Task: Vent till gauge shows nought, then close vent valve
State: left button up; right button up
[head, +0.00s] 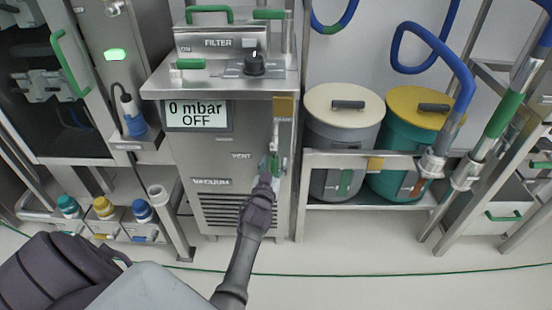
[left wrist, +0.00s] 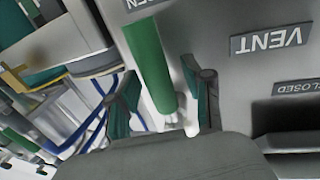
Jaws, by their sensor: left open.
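The gauge display (head: 198,115) on the steel cabinet reads "0 mbar OFF". The vent valve's green handle (head: 274,163) is on the right of the cabinet front, beside the VENT label (head: 241,155). My left gripper (head: 268,177) is at this handle and partly hides it. In the left wrist view, the green handle (left wrist: 148,65) lies between the two open fingers of my gripper (left wrist: 160,80). An "OPEN" label, partly cut off, is beside its upper end; a "CLOSED" label (left wrist: 298,88) is at the right edge. My right gripper is not in view.
A filter unit (head: 222,42) with a black knob (head: 254,64) sits on top of the cabinet. A grey drum (head: 343,140) and a teal drum (head: 404,150) stand in a rack to the right. Capped bottles (head: 104,207) stand low at left.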

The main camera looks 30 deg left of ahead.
pick_arm(q)
grip_shut()
dwell(0.3)
dwell(0.3)
